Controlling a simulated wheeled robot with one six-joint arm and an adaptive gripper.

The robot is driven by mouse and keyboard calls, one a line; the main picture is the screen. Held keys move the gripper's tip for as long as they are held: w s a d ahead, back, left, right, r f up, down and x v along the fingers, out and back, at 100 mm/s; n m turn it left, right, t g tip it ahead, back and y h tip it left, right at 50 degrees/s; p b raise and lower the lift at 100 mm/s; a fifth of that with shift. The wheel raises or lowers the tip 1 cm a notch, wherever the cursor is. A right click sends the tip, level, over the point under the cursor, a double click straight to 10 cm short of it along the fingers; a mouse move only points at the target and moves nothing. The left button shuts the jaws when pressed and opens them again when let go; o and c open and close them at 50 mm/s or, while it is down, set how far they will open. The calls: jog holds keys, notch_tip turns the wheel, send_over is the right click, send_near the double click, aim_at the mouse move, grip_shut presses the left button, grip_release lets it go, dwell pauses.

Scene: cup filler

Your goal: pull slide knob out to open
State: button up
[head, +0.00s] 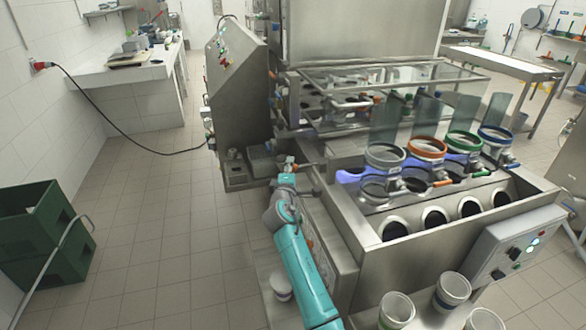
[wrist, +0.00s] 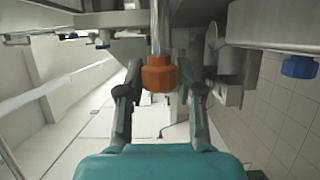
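The slide knob is an orange faceted knob (wrist: 158,75) on a shiny metal rod, in the upper middle of the wrist view. In the head view my gripper (head: 287,176) is at the left side of the filling machine, at the end of my teal arm. The fingertips are too small there to make out.
The steel filling machine (head: 400,260) stands to the right, with colored-rim cylinders on top. A control cabinet (head: 235,90) stands behind my gripper. White cups (head: 452,290) are at the front right. Green crates (head: 40,240) stand far left. The tiled floor between is clear.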

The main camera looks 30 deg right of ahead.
jog(key=shift+o, duration=1.1)
jog(key=shift+a, duration=0.1)
jog(key=v, duration=1.2)
